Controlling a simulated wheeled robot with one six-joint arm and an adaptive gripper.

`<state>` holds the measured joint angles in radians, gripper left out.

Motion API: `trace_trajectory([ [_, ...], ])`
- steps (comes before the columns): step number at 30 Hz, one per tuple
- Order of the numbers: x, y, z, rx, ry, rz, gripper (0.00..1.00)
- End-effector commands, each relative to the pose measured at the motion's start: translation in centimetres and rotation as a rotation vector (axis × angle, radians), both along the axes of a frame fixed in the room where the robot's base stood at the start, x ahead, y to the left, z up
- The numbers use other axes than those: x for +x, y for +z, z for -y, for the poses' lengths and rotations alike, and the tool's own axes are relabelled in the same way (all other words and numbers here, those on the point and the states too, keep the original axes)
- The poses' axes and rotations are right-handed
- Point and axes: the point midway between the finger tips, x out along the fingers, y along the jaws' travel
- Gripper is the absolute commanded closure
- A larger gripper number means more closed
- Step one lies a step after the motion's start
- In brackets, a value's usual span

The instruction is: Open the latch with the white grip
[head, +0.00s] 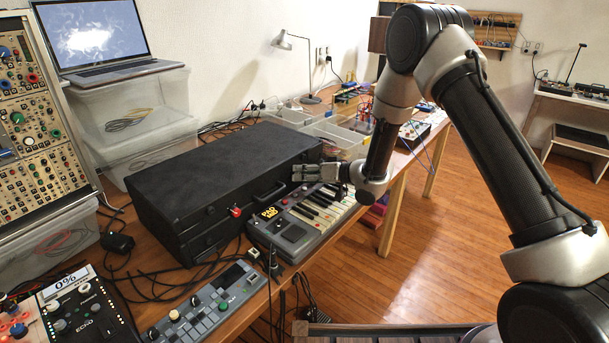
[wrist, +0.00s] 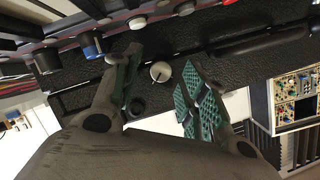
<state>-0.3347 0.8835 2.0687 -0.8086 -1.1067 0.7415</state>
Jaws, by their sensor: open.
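The white grip (wrist: 160,72) is a small round knob with a dark line across it. It sits on the dark textured face of the black case (wrist: 190,35). In the wrist view it shows between the two green-padded fingers of my gripper (wrist: 163,65), with a visible gap on each side. My gripper is open and holds nothing. In the head view my gripper (head: 308,172) is at the right end of the front of the black case (head: 215,170), and it hides the white grip there. A red grip (head: 235,211) shows further left on the case front.
A small keyboard (head: 305,218) stands close in front of the case, below my gripper. The case's carry handle (head: 270,192) is left of my gripper. A blue knob (wrist: 91,44) and several pale knobs show near the fingers. Grey bins (head: 335,135) stand behind.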

Motion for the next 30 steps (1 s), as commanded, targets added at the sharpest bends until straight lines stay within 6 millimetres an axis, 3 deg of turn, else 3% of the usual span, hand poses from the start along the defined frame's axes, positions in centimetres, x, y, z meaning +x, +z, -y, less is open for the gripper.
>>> trace_trajectory([
  [10, 0.30, -0.17, -0.48, -0.001, -0.002, 0.000, 0.57],
  [17, 0.29, -0.18, -0.47, -0.001, -0.002, 0.000, 0.99],
  [30, 0.17, -0.19, -0.55, -0.043, -0.001, 0.052, 1.00],
])
